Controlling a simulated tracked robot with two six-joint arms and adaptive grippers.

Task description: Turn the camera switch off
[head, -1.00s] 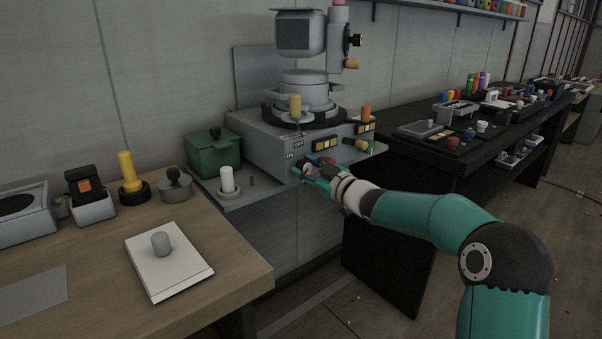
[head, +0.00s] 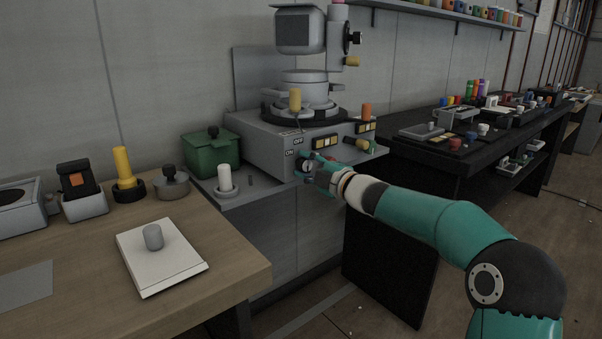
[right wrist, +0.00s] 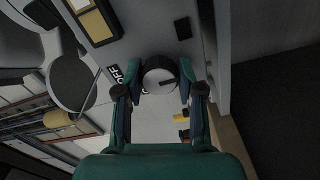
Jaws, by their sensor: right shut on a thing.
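The camera switch (right wrist: 158,76) is a round, light-topped knob with a dark pointer line, in the right wrist view. It sits between the two fingertips of my right gripper (right wrist: 159,92), which is shut on it. An OFF label (right wrist: 117,74) is beside the knob. In the head view my right gripper (head: 308,167) is at the front face of the grey camera stand base (head: 262,150), where it largely hides the knob. The ON label (head: 289,153) and OFF label (head: 298,140) show just above it. My left gripper is not in view.
A wooden bench (head: 215,225) is at front left.

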